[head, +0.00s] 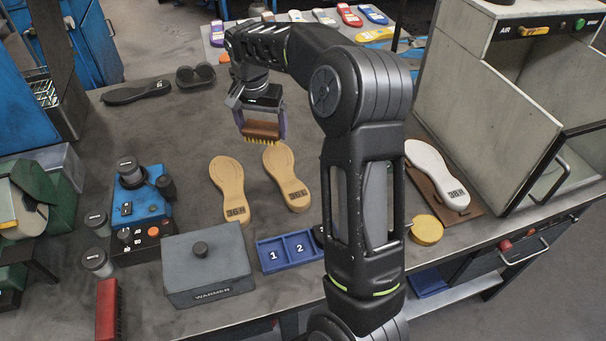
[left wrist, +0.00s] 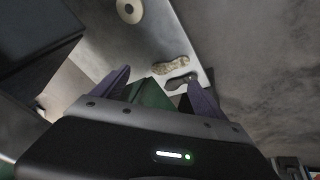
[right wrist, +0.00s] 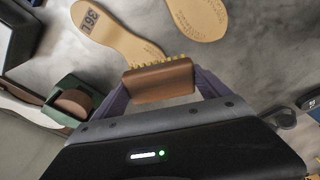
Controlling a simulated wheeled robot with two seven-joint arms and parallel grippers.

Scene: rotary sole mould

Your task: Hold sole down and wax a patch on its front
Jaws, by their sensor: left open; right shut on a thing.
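Two tan soles lie flat on the table, the left one (head: 232,185) and the right one (head: 284,172), numbered at their heels. The right one's heel reads 36L in the right wrist view (right wrist: 115,38). My right gripper (head: 262,128) is shut on a wooden brush (head: 262,130) with yellow bristles. A yellow round disc (head: 427,230) lies at the right.
A grey box marked WARMER (head: 207,264) and a blue tray (head: 290,250) numbered 1 and 2 stand in front. A white sole (head: 437,172) lies on a brown board by the grey cabinet (head: 520,100).

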